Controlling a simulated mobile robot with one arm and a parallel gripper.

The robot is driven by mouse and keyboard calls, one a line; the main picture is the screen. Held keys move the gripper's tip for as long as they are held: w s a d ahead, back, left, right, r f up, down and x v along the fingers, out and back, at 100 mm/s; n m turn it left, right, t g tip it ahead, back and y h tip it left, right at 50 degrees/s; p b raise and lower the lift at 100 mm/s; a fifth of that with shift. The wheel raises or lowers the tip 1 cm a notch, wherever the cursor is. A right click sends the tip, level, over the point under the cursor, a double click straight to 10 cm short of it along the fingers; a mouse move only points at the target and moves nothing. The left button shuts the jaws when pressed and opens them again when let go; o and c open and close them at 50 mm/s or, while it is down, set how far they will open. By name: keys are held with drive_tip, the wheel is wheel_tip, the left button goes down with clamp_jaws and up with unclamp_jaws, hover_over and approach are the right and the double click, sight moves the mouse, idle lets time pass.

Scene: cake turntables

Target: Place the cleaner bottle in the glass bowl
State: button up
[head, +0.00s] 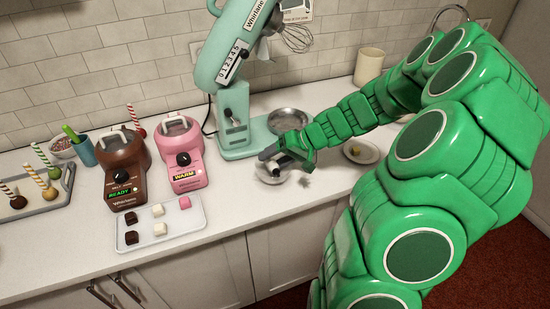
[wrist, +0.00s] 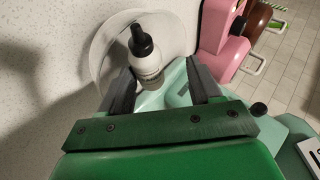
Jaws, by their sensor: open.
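The cleaner bottle (wrist: 147,62), white with a black nozzle cap and a grey lower band, shows between my fingers in the wrist view. My gripper (wrist: 161,72) is open, with one dark finger on each side of it and a gap on the right. The glass bowl (wrist: 104,46) is a clear round shape behind the bottle. In the head view, my gripper (head: 273,156) is low over the glass bowl (head: 265,178), near the counter's front. The bottle is mostly hidden there. I cannot tell whether its base touches the bowl.
A mint stand mixer (head: 233,110) with a metal bowl (head: 288,119) stands behind my gripper. A pink melting pot (head: 183,155) and a brown one (head: 122,165) stand to the left, behind a tray of cubes (head: 180,235). A small plate (head: 350,155) lies to the right.

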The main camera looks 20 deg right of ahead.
sight(274, 162)
drive_tip(key=shift+r, duration=3.5)
drive_tip(key=shift+s+a+r, duration=0.1)
drive_tip(key=shift+a, duration=0.15)
drive_tip(key=s+a+r+n+g+h, duration=0.1)
drive_tip(key=s+a+r+g, duration=0.15)
drive_tip(key=s+a, duration=0.45)
drive_tip(key=s+a+r+n+g+h, duration=0.1)
drive_tip(key=s+a+n+g+h, duration=0.15)
drive_tip(key=s+a, duration=0.4)
drive_tip(key=s+d+m+g+h, duration=0.1)
drive_tip(key=s+d+h, duration=0.1)
drive_tip(key=s, duration=0.7)
drive_tip(key=s+d+r+h, duration=0.1)
drive_tip(key=s+d+h, duration=0.1)
drive_tip(key=s, duration=0.8)
drive_tip(key=shift+s+d+r+m+g+h, duration=0.15)
drive_tip(key=shift+s+d+m+g+h, duration=0.05)
drive_tip(key=shift+d+m+g+h, duration=0.2)
